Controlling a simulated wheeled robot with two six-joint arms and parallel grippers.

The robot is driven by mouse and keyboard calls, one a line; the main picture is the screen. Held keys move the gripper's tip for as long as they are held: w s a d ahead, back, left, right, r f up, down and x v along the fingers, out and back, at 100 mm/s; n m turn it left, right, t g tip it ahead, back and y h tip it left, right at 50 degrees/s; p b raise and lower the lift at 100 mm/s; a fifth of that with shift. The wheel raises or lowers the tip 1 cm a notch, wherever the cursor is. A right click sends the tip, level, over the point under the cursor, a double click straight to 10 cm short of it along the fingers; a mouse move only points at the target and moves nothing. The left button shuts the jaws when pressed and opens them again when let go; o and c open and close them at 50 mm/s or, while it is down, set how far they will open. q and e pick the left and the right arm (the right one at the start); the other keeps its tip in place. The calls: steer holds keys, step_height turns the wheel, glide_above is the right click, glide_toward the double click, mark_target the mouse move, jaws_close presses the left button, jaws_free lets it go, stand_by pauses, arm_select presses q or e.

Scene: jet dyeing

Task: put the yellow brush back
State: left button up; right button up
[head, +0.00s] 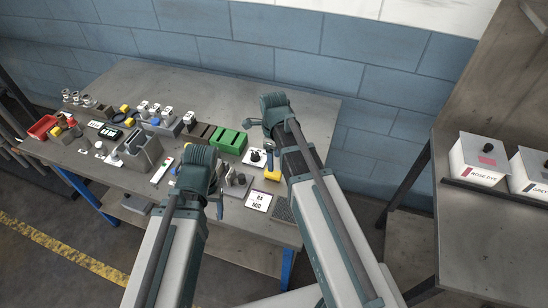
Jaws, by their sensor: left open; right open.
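A small yellow item (272,176) lies on the bench beside my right forearm, which partly covers the area around it. I cannot tell whether it is the yellow brush; other small yellow items show too, one at the left (125,108) and one near the red tray (72,121). My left gripper (219,206) is over the front of the bench, open and holding nothing that I can see. My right gripper (252,123) is over the back right of the bench, open and apart from the yellow item. My arms hide part of the bench front.
The bench (300,112) has free room at its back and right. A green block (228,140), a grey holder (142,155), a red tray (42,127) and a white label card (259,200) stand or lie on it. Dye boxes (485,161) stand on the right table.

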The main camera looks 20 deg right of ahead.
arm_select(q)
step_height(320, 180, up, 3)
steer(key=shift+r+p, duration=0.1)
steer(key=shift+p, duration=0.95)
arm_select(e)
steer(key=s+a+r+n, duration=0.1)
steer(key=s+a+n, duration=0.2)
steer(key=n, duration=0.6)
steer(key=s+a+r+n, duration=0.1)
steer(key=s+a+n, duration=0.3)
steer(key=n, duration=0.6)
steer(key=s+a+r+n+h, duration=0.1)
steer(key=s+a+n, duration=0.2)
steer(key=s+n, duration=0.4)
steer(key=n, duration=0.2)
steer(key=shift+a+r+n, duration=0.2)
steer(key=shift+a+n, duration=0.1)
steer(key=shift+a, duration=0.1)
arm_select(q)
steer(key=shift+f, duration=0.25)
arm_select(e)
steer(key=shift+f, duration=0.25)
